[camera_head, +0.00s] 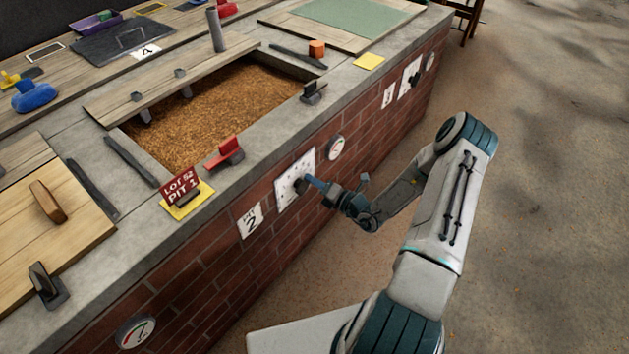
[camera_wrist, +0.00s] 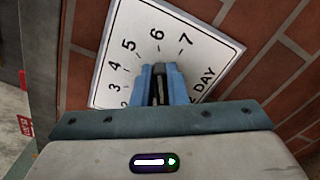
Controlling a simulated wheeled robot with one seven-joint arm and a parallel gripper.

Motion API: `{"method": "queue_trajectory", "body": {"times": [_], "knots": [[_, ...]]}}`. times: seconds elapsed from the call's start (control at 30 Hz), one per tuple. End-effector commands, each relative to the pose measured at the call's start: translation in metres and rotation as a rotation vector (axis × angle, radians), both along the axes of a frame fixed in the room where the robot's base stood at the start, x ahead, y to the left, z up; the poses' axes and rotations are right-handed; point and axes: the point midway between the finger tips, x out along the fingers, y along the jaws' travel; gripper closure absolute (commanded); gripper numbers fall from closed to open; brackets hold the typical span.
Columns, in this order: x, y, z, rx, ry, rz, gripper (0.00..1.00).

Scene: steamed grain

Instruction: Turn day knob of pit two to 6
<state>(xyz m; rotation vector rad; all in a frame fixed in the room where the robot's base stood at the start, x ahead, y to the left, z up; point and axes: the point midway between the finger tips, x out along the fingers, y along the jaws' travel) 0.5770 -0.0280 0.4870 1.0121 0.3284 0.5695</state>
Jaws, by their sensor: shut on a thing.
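The day dial of pit two is a white plate (camera_head: 289,182) on the brick front, right of the white "2" sign (camera_head: 249,220). In the wrist view the dial plate (camera_wrist: 190,45) shows numbers from about 2 to 7 and the word DAY. The dark day knob (camera_head: 300,185) sits on it; in the wrist view the knob (camera_wrist: 159,92) shows between the blue fingers. My gripper (camera_head: 312,184) is shut on this knob. In the wrist view my gripper (camera_wrist: 159,75) covers the plate's lower middle; the fingers point roughly toward 6. The knob's pointer is hidden, so its exact setting cannot be told.
A round gauge (camera_head: 336,147) is right of the dial; another gauge (camera_head: 136,331) is at lower left. A grain-filled pit (camera_head: 220,110) lies above, with a red clamp (camera_head: 226,151) and a "LOT 52 PIT 1" sign (camera_head: 182,188) on the ledge. The floor at right is clear.

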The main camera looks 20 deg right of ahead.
Motion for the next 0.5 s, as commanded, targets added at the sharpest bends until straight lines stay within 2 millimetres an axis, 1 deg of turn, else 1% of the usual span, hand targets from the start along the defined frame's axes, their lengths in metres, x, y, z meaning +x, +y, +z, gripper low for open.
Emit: {"method": "queue_trajectory", "body": {"times": [0.07,0.1,0.13,0.17,0.4,0.5], "knots": [[-0.0009,-0.0001,-0.0012,-0.001,0.003,0.001,1.0],[-0.0009,-0.0001,-0.0012,-0.001,0.003,0.001,0.76],[-0.0008,-0.0001,-0.0011,-0.001,0.003,0.001,0.68],[-0.0008,-0.0001,-0.0011,-0.001,0.003,0.001,0.65],[-0.0005,0.0,-0.0004,-0.001,0.001,0.0,0.65],[-0.0033,-0.0027,0.0,-0.001,0.001,-0.001,0.65]]}}
